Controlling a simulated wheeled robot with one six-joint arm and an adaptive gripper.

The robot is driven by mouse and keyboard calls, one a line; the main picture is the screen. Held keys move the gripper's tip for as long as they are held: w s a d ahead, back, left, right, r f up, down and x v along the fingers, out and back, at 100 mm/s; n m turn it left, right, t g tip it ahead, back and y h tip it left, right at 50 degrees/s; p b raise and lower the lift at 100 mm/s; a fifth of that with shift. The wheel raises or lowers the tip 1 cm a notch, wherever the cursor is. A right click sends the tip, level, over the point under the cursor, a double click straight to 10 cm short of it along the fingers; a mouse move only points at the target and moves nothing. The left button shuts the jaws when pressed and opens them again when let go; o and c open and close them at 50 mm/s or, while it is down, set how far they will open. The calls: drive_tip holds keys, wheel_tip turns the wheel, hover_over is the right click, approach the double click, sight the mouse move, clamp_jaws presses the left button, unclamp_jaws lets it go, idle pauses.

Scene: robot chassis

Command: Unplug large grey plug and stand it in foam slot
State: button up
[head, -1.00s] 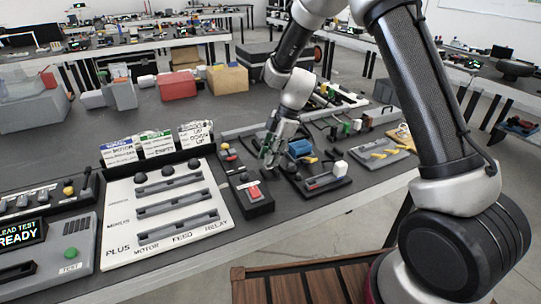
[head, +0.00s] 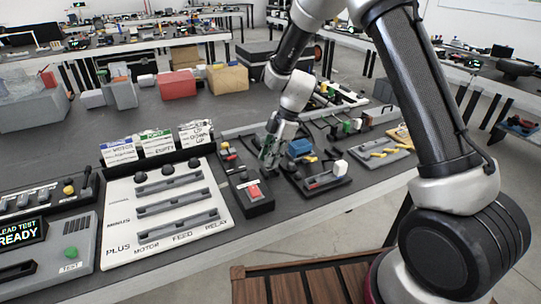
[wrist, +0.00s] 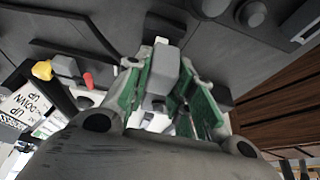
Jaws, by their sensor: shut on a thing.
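My gripper (head: 268,158) is over the bench, just behind and right of the black box with the red switch (head: 254,191). In the wrist view the gripper (wrist: 170,95) has its green-padded fingers on both sides of a grey block, which looks like the large grey plug (wrist: 163,70). The fingers are shut on it. In the head view the fingers largely hide the plug, and I cannot tell whether it is still seated in a socket. I cannot make out for sure which part is the foam slot.
A blue block (head: 300,148) and a dark tray with a white knob (head: 340,168) stand close to the right of my gripper. The white slotted panel (head: 165,210) and upright label cards (head: 157,144) are to the left. Boxes (head: 177,83) stand at the back.

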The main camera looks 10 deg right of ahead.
drive_tip(key=shift+f, duration=0.85)
drive_tip(key=o, duration=1.1)
drive_tip(key=v, duration=1.2)
